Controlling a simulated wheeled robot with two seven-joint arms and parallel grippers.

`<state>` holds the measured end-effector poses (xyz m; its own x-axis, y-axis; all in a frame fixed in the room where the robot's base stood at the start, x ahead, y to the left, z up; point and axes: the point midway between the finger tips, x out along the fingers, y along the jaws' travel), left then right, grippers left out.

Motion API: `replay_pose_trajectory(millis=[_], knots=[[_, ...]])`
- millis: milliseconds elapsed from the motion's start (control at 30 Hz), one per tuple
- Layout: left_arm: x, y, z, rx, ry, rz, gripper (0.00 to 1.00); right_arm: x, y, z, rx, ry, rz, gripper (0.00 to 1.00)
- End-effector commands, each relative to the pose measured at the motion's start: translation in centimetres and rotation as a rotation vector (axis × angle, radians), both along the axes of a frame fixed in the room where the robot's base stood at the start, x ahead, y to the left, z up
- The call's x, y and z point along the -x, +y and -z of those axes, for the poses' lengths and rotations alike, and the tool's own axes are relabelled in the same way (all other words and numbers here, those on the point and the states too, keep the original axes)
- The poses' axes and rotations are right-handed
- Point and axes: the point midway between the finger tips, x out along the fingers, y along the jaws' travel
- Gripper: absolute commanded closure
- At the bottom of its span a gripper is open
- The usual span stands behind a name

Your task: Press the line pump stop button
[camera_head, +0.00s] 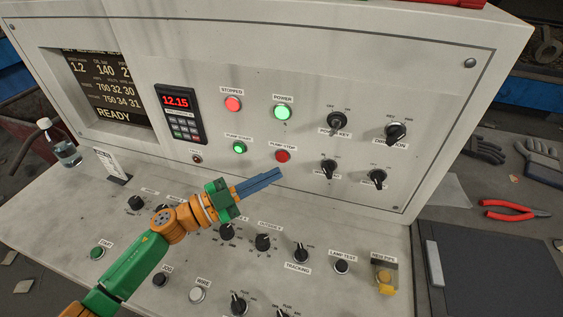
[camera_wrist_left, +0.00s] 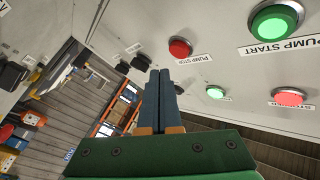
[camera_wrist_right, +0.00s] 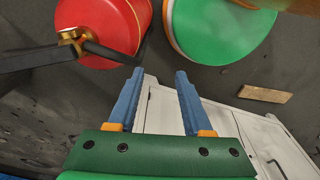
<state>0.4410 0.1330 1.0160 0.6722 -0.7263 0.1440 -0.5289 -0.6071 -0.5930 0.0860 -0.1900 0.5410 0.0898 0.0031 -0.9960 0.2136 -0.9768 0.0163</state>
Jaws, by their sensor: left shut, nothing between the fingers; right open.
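The red pump stop button (camera_head: 283,156) is on the upright white panel, with its label just above it in the head view. It also shows in the left wrist view (camera_wrist_left: 180,47), ahead of the fingertips. My left gripper (camera_head: 280,173) is shut and empty, its blue fingers pointing toward the panel just below the button. In the left wrist view its closed tips (camera_wrist_left: 159,72) appear a little below and left of the button; whether they touch the panel is unclear. My right gripper (camera_wrist_right: 157,73) is open and empty, seen only in the right wrist view.
The green pump start button (camera_head: 239,148) is left of pump stop. The red stopped lamp (camera_head: 233,104) and green power lamp (camera_head: 282,112) are above. Black knobs (camera_head: 329,168) sit to the right. A bottle (camera_head: 62,145) stands at the left; red pliers (camera_head: 508,210) lie at the right.

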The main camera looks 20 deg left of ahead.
Motion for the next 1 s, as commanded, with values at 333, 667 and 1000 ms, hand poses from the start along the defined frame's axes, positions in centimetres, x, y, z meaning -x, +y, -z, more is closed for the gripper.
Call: replay_pose_trajectory(millis=[333, 667, 1000], knots=[[-1.6, 0.0, -0.1, -0.001, 0.001, -0.001, 1.00, 0.0, -0.1, 0.5, 0.001, 0.000, 0.000, 0.50], [-1.5, 0.0, -0.1, -0.001, 0.001, -0.001, 1.00, 0.0, -0.1, 0.5, 0.001, -0.001, 0.001, 0.50], [-1.5, 0.0, -0.1, -0.001, 0.001, -0.001, 1.00, 0.0, 0.1, 0.5, -0.001, -0.001, 0.001, 0.50]])
